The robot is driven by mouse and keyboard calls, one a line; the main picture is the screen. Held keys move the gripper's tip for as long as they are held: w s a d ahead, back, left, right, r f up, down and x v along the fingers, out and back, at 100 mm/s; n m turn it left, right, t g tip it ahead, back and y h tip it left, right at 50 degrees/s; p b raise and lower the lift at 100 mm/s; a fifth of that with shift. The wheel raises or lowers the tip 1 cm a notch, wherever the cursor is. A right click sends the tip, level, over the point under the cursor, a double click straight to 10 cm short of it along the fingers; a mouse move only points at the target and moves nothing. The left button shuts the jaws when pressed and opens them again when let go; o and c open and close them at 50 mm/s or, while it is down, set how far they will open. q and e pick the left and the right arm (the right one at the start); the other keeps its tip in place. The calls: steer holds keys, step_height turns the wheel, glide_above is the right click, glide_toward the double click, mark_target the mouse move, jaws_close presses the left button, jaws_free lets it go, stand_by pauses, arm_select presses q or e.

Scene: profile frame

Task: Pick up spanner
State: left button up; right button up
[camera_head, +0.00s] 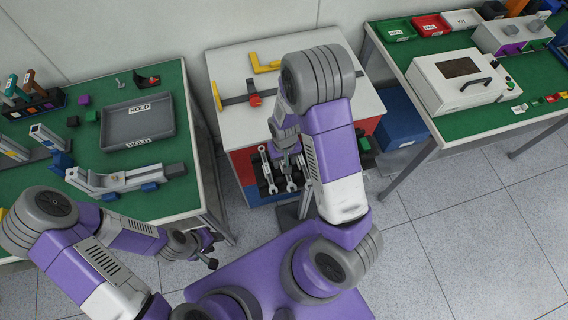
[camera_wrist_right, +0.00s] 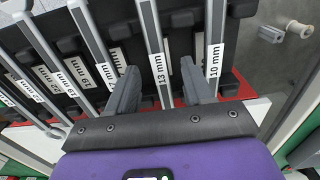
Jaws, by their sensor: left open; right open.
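Several grey spanners hang in a dark rack on the front of the workbench cabinet; one spanner (camera_head: 268,172) shows in the head view. In the right wrist view the rack (camera_wrist_right: 185,45) carries size labels. My right gripper (camera_wrist_right: 160,80) is open, with its fingers either side of the 13 mm spanner (camera_wrist_right: 150,30); I cannot tell whether they touch it. The 10 mm spanner (camera_wrist_right: 215,30) is just right of the right finger. In the head view my right arm partly hides the rack. My left gripper (camera_head: 210,246) is open and empty, low beside the left table.
The white bench top (camera_head: 235,65) holds a clamp bar and a yellow bracket. The left green table (camera_head: 95,165) carries a grey HOLD tray (camera_head: 138,122) and tools. The right green table (camera_head: 450,120) holds a white box (camera_head: 455,80). A blue bin (camera_head: 400,128) sits below.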

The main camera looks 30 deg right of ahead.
steer(key=shift+f, duration=0.15)
jaws_close()
stand_by(0.4)
step_height(320, 180, up, 10)
steer(key=p, duration=0.2)
stand_by(0.4)
step_height(320, 180, up, 3)
steer(key=p, duration=0.3)
